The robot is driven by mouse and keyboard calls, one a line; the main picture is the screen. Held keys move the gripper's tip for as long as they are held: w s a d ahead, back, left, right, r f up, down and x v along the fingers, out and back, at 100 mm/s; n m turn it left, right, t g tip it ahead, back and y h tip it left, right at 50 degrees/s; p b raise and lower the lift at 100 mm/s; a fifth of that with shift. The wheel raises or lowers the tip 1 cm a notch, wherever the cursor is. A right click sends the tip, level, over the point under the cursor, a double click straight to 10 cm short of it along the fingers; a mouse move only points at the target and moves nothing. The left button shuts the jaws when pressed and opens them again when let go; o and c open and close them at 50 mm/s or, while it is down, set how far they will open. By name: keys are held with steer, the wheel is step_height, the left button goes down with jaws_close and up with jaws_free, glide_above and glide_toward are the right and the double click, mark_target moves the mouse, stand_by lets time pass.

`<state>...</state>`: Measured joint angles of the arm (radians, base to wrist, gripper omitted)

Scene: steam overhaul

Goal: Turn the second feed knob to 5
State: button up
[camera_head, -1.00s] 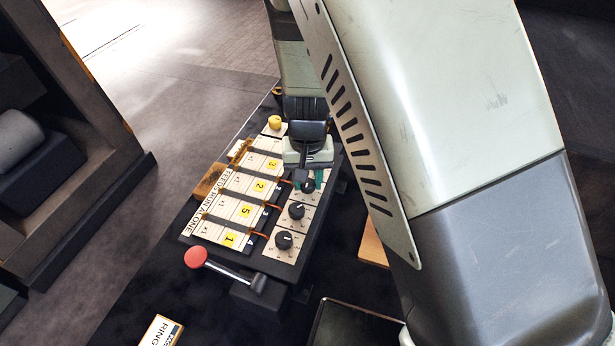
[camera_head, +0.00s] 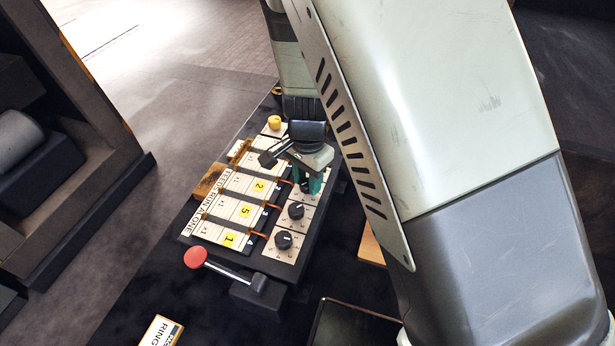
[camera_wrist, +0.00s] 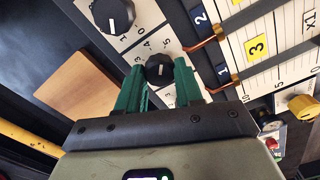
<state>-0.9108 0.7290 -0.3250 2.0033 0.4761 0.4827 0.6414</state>
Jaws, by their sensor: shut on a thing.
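The feed panel (camera_head: 210,231) has a column of black knobs along its right side. My gripper (camera_head: 311,186) points down at the upper end of that column. In the wrist view its green fingers (camera_wrist: 159,86) are shut on a black knob (camera_wrist: 158,70), one on each side. Numbers on the plate around this knob include 0, 4 and 5; its exact setting is hard to read. A neighbouring knob (camera_wrist: 113,14) is free, and in the head view two free knobs (camera_head: 296,211) (camera_head: 284,240) lie nearer the camera.
A red-ended lever (camera_head: 195,257) juts from the panel's near end. A yellow knob (camera_head: 274,122) stands at the far end. Copper-coloured hooks (camera_wrist: 207,41) lie close to my fingers. A wooden board (camera_wrist: 78,88) lies beside the panel.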

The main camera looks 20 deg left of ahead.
mark_target(307, 182)
steer(key=shift+m, duration=0.4)
steer(key=o, duration=1)
steer(key=shift+o, duration=0.2)
steer(key=shift+r, duration=0.15)
step_height(307, 182, up, 11)
steer(key=shift+f, duration=0.2)
